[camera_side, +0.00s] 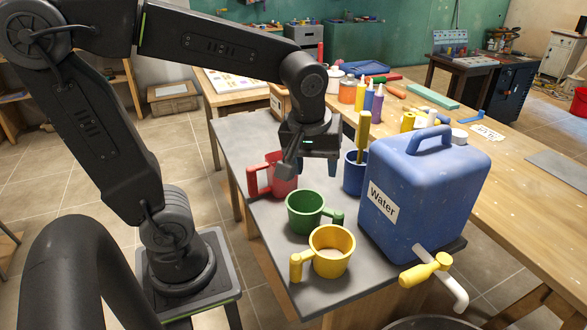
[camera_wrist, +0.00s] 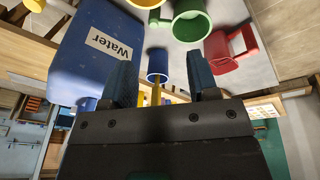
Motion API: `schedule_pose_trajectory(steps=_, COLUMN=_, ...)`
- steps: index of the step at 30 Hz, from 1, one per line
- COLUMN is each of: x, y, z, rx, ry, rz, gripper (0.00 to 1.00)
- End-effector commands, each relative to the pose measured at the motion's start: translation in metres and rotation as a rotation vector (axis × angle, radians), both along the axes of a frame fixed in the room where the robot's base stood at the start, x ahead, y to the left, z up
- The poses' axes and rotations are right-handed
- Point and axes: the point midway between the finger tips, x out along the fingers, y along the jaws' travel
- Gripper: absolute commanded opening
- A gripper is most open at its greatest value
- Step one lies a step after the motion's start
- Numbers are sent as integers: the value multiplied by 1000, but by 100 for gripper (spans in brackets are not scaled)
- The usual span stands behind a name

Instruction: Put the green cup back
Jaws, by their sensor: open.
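The green cup (camera_side: 304,213) stands upright on the grey table top, its handle pointing right, between the red cup and the yellow cup. It also shows at the top of the wrist view (camera_wrist: 190,22). My gripper (camera_side: 310,170) is open and empty, above and behind the green cup, over the area between the red cup (camera_side: 282,172) and the blue cup (camera_side: 353,175). The wrist view shows its two fingers (camera_wrist: 163,82) apart with nothing held between them. The yellow cup (camera_side: 331,252) stands in front of the green cup, handle to the left.
A large blue water container (camera_side: 425,190) with a yellow-handled tap (camera_side: 425,270) stands right of the cups. A yellow-handled tool (camera_side: 363,130) stands in the blue cup. Bottles and tools crowd the wooden bench behind. The grey table top's left front (camera_side: 262,225) is clear.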

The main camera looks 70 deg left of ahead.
Motion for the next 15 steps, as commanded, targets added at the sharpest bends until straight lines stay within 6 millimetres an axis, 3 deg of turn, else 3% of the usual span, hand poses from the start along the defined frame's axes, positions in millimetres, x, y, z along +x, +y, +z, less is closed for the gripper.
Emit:
schedule_pose_trajectory(steps=7, x=-47, y=-17, z=16, rx=106, ry=-145, rz=-602, gripper=54)
schedule_pose_trajectory(steps=15, x=-65, y=-24, z=18, rx=205, ry=-214, rz=-889, gripper=54)
